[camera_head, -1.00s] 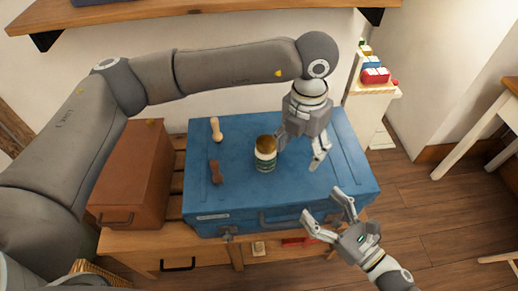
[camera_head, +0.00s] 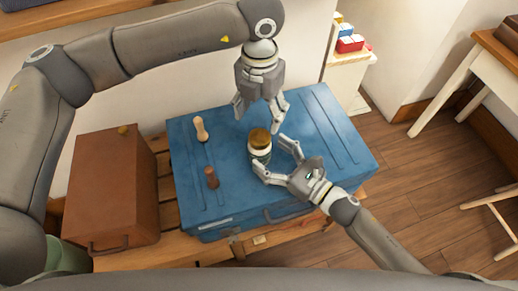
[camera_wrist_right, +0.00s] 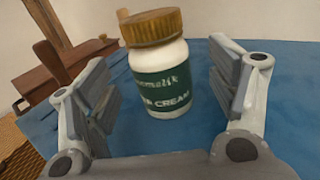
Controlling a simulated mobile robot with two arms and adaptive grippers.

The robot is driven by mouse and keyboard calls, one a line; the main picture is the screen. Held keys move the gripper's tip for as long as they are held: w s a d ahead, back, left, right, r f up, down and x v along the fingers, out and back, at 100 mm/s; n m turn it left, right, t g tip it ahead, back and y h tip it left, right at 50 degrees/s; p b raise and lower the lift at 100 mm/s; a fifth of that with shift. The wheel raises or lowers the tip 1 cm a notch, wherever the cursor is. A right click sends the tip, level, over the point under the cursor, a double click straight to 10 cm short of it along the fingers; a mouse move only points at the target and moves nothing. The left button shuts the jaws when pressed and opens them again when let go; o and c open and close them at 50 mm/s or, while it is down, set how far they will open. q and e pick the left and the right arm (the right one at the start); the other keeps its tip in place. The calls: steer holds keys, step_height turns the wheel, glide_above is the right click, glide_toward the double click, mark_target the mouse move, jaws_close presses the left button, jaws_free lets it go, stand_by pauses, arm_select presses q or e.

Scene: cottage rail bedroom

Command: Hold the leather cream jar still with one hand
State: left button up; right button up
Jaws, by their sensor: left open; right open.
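The leather cream jar (camera_head: 259,146) stands upright on the blue case, with a brown-gold lid and a white body with a green label. In the right wrist view the jar (camera_wrist_right: 160,75) sits between the two fingers, and its label partly reads "cream". My right gripper (camera_head: 277,158) is open, its fingers on either side of the jar; I see gaps between jar and fingers in the wrist view. My left gripper (camera_head: 258,120) is open and empty, just behind and above the jar, pointing down.
The blue case (camera_head: 320,140) lies on a wooden slatted bench (camera_head: 165,240). A pale wooden-handled tool (camera_head: 200,129) and a small brown piece (camera_head: 211,178) lie left of the jar. A brown box (camera_head: 110,190) stands at left. The case's right side is clear.

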mark_target(268, 153)
steer(key=shift+x, duration=2)
